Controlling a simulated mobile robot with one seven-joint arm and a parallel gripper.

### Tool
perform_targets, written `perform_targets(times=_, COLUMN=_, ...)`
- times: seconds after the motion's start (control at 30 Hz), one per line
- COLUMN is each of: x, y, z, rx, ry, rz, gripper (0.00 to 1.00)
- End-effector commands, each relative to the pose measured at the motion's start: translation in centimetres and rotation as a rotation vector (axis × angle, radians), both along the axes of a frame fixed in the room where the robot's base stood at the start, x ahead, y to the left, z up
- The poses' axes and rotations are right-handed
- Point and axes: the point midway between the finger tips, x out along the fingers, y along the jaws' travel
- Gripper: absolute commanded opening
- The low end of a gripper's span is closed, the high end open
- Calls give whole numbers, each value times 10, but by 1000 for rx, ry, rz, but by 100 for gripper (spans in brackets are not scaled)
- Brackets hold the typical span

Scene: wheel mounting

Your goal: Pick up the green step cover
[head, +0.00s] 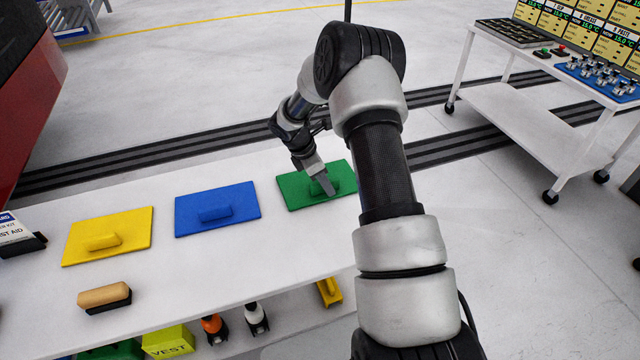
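The green step cover (297,192) is a flat rectangular plate with a raised handle in its middle, lying on the white table at its right part. My gripper (326,186) points down over the cover, its fingers at the handle. The fingers and my arm hide part of the handle and the plate's right end. I cannot tell whether the fingers touch the handle or how far apart they are.
On the white table (190,262) lie a blue cover (240,197), a yellow cover (128,226), a brush (104,297) and a first aid box (12,228). Bottles and a vest box (168,341) sit below. A wheeled cart (535,130) stands at right.

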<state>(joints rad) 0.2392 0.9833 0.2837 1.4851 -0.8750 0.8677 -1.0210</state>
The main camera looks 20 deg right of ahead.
Motion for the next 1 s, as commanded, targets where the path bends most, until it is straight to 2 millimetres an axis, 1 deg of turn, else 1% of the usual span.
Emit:
perform_targets(times=0.7, x=0, y=0, z=-5, rx=0, ry=1, rz=0, gripper=34)
perform_targets(times=0.73, x=0, y=0, z=-5, rx=0, ry=1, rz=0, gripper=33)
perform_targets(times=0.87, x=0, y=0, z=-5, rx=0, ry=1, rz=0, gripper=11)
perform_targets(times=0.9, x=0, y=0, z=-5, rx=0, ry=1, rz=0, gripper=4)
perform_targets(times=0.93, x=0, y=0, z=-5, rx=0, ry=1, rz=0, gripper=0)
perform_targets(times=1.0, x=0, y=0, z=-5, rx=0, ry=1, rz=0, gripper=0)
